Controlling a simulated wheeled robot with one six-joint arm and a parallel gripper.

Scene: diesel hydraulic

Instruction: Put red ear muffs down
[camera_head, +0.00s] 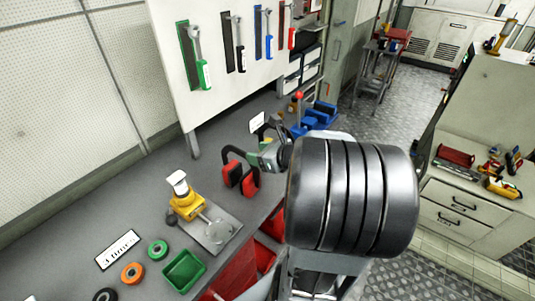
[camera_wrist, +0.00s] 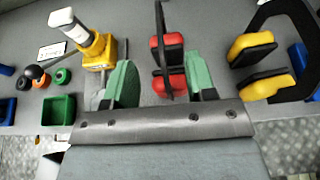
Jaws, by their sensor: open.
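The red ear muffs (camera_head: 241,176), two red cups on a dark headband, are at the grey workbench near its front edge. In the wrist view the red ear muffs (camera_wrist: 167,50) lie between the green fingers, closer to the right one. My gripper (camera_head: 267,155) is beside them at the bench. In the wrist view my gripper (camera_wrist: 160,80) is open, its two fingers wide apart, and not shut on the muffs. I cannot tell whether the right finger touches a cup. My large grey arm link hides part of the bench to the right.
Yellow ear muffs (camera_wrist: 253,48) are to the right in the wrist view. A yellow tool (camera_head: 186,198) on a grey plate, a green bin (camera_head: 184,270) and several coloured rings are on the bench to the left. Wrenches hang on a white panel (camera_head: 222,75) behind.

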